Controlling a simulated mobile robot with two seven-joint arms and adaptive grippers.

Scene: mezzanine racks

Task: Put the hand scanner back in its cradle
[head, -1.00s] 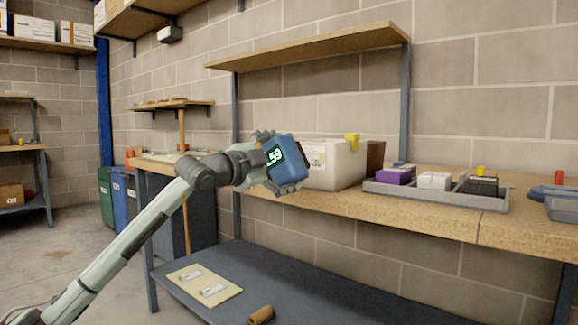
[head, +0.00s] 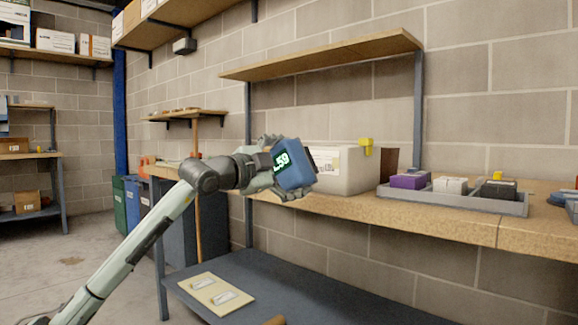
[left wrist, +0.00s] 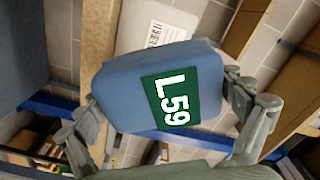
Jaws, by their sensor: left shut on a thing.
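My left gripper (head: 288,168) is shut on a blue, boxy thing (head: 293,180), which I take to be the hand scanner. It has a green panel reading L59. It is held tilted in the air, in front of the white bin on the bench. In the left wrist view the blue body (left wrist: 120,88) fills the middle, with a finger of the gripper (left wrist: 165,125) on each side. I cannot make out a cradle for certain. A blue shape (head: 560,199) at the right edge of the bench is cut off and unclear. My right gripper is out of view.
The white bin (head: 350,178) with a yellow clip stands on the wooden bench (head: 430,217). A grey tray (head: 455,201) to its right holds purple, white and black boxes. A shelf (head: 330,60) hangs above. A lower grey shelf (head: 330,290) carries a labelled board (head: 215,293).

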